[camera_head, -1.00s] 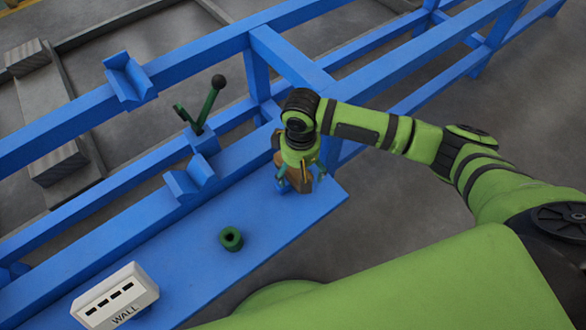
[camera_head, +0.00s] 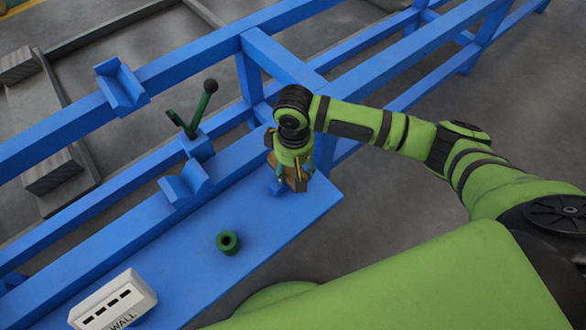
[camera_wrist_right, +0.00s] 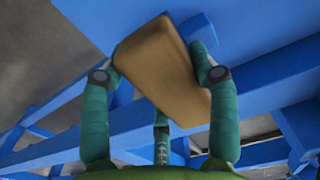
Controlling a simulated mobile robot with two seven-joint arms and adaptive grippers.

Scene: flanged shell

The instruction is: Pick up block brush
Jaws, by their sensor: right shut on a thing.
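The block brush is a brown block (camera_wrist_right: 160,65) between the fingers of my right gripper (camera_wrist_right: 160,52) in the right wrist view. The fingers press on its two long sides, and a third finger shows below it. In the head view my right gripper (camera_head: 290,182) points down above the right end of the blue shelf, with parts of the brown block (camera_head: 299,184) showing beside its fingers. The gripper hides much of the block there. I cannot tell whether the block still touches the shelf. My left gripper is not in view.
A dark green ring (camera_head: 228,243) stands on the blue shelf (camera_head: 190,255), left of the gripper. A white box marked WALL (camera_head: 113,300) is at the lower left. Blue V-shaped brackets (camera_head: 183,186) and a green lever (camera_head: 205,105) stand along the blue frame behind.

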